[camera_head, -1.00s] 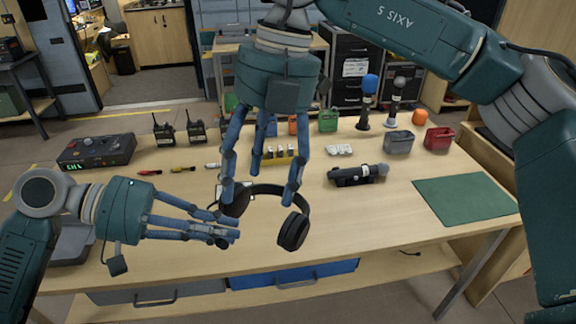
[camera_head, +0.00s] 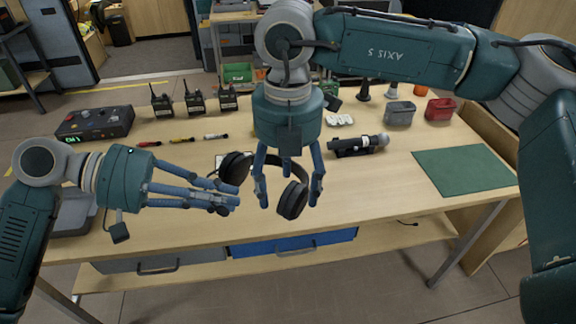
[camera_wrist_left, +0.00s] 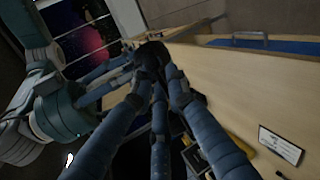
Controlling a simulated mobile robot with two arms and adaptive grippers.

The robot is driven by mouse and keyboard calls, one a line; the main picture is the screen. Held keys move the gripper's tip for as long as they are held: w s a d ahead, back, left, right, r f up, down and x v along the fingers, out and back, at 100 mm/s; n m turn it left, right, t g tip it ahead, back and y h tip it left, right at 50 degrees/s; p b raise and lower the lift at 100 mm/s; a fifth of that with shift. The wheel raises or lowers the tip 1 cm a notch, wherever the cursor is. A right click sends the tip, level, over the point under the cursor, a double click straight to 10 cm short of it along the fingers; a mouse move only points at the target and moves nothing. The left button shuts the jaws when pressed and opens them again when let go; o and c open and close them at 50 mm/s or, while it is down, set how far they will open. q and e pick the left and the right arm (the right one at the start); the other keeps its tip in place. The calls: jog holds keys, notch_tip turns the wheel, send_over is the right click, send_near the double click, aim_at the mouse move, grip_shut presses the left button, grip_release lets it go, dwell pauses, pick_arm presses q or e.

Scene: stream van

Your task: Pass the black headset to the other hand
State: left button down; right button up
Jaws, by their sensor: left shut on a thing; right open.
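The black headset (camera_head: 292,200) is held above the front of the table, its ear cups left and right. My left gripper (camera_head: 232,198) is shut on the headset by its left ear cup; the exact contact is hard to see. In the left wrist view a dark part of the headset (camera_wrist_left: 152,52) shows at the fingertips. My right gripper (camera_head: 288,198) points down, open, with its fingers on either side of the right ear cup. I cannot tell whether they touch it.
A black microphone-like device (camera_head: 358,146) lies right of my right gripper. A green mat (camera_head: 465,172) covers bare table at the right. A grey bin (camera_head: 400,113) and red bin (camera_head: 440,109) stand behind it.

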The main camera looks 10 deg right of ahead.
jog(key=shift+f, duration=0.45)
jog(key=shift+c, duration=0.2)
jog(key=c, duration=1.3)
pick_arm(q)
jog(key=c, duration=2.1)
grip_release()
jog(key=shift+s+r, duration=0.1)
jog(key=o, duration=0.5)
jog(key=shift+c, duration=0.2)
pick_arm(e)
grip_shut()
pick_arm(q)
jog(key=shift+a, duration=0.1)
